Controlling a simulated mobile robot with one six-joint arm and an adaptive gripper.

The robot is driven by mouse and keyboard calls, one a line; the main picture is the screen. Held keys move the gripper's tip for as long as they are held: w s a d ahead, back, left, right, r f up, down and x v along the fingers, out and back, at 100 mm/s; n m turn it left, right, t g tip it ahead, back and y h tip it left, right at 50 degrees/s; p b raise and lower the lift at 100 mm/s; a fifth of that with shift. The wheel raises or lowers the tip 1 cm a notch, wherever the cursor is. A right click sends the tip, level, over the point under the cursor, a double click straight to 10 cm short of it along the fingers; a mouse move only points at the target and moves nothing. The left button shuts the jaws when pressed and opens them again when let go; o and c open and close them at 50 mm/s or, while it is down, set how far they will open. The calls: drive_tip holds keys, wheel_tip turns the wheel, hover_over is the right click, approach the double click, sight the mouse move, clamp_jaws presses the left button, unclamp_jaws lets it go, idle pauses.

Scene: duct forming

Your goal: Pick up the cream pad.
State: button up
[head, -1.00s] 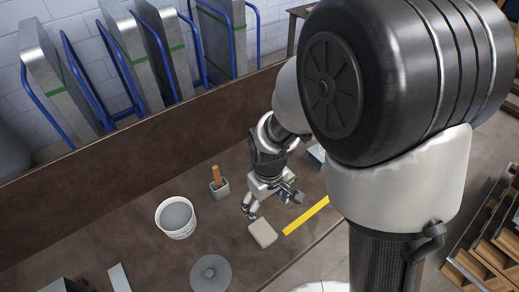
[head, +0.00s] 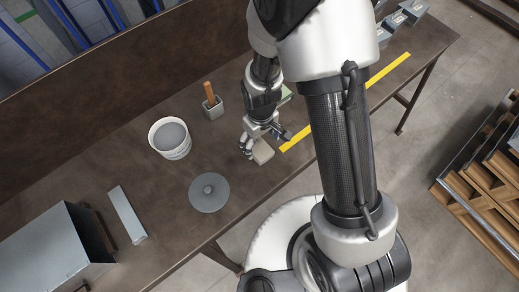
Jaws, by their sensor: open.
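The cream pad (head: 263,152) lies on the brown bench near its front edge, left of the yellow strip. My gripper (head: 261,142) is right above the pad in the picture and hides its upper part. The fingers are open, one at the pad's left side and one toward its right. I cannot tell whether they touch the pad.
A white bucket (head: 170,139), a small holder with an orange-brown handle (head: 210,93) and a grey disc (head: 209,192) stand left of the gripper. A yellow strip (head: 390,69) runs along the front edge. A metal duct (head: 55,250) and flat strip (head: 127,214) lie far left.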

sight(260, 148)
wheel_tip(260, 148, down, 5)
drive_tip(key=shift+w+a+r+b, duration=0.1)
drive_tip(key=shift+a+r+b, duration=0.05)
drive_tip(key=shift+b, duration=0.65)
drive_tip(key=shift+r, duration=0.1)
drive_tip(key=shift+c, duration=0.6)
drive_tip(key=c, duration=1)
drive_tip(key=shift+c, duration=0.2)
wheel_tip(260, 148, up, 20)
drive_tip(key=p, duration=0.6)
